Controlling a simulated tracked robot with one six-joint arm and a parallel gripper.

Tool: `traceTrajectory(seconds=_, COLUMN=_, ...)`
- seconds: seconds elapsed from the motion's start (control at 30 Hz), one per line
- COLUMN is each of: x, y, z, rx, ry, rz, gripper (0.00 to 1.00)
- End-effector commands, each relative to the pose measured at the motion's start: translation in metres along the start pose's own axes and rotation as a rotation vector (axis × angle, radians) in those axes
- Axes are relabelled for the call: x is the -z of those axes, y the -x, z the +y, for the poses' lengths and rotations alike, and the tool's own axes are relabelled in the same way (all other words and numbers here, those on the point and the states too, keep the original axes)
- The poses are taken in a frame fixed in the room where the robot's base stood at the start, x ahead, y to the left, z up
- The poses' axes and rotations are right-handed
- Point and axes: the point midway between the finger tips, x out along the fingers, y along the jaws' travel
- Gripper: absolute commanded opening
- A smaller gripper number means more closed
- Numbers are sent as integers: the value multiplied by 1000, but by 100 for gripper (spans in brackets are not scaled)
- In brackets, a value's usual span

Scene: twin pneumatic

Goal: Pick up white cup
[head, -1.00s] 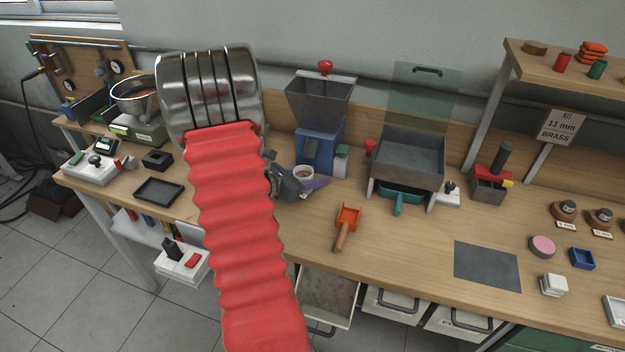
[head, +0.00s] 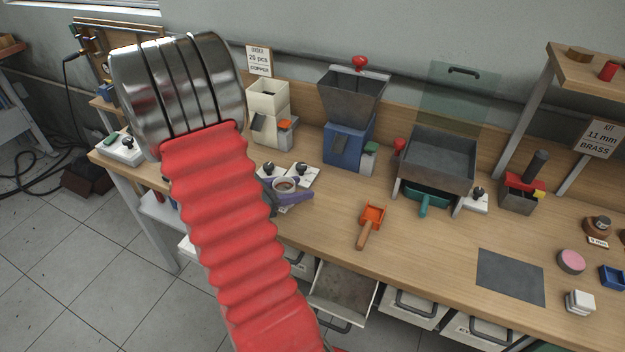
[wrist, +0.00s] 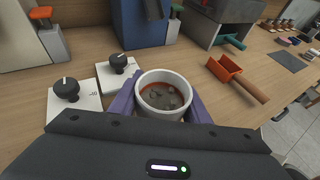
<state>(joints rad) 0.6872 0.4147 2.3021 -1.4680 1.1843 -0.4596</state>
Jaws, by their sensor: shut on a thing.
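The white cup (wrist: 163,93) sits between the two purple fingers of my gripper (wrist: 160,103) in the wrist view, upright, with dark pieces and a reddish inner band inside. In the head view the cup (head: 285,185) shows beside my red bellows arm, with the purple fingers of my gripper (head: 290,192) around it. My gripper is shut on the cup. Whether the cup's base touches the bench cannot be told.
Two white knob plates (wrist: 73,98) lie just left of the cup. A blue hopper machine (head: 349,142) and a cream machine (head: 267,117) stand behind. An orange scoop (head: 371,220) lies to the right. An open drawer (head: 343,297) juts out below the bench (head: 440,240).

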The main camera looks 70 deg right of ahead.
Motion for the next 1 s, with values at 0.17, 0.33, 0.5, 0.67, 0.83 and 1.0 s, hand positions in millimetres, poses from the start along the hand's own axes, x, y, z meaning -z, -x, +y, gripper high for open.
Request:
traceTrajectory(seconds=0.17, x=8, y=21, z=0, rx=-1, ry=1, rz=-1, gripper=18)
traceTrajectory(seconds=0.33, x=12, y=29, z=0, rx=0, ry=0, rz=0, gripper=18)
traceTrajectory(seconds=0.5, x=12, y=30, z=0, rx=1, ry=0, rz=0, gripper=18)
traceTrajectory(seconds=0.67, x=12, y=30, z=0, rx=1, ry=0, rz=0, gripper=18)
traceTrajectory(seconds=0.83, x=12, y=29, z=0, rx=1, ry=0, rz=0, gripper=18)
traceTrajectory(seconds=1.0, x=12, y=29, z=0, rx=1, ry=0, rz=0, gripper=18)
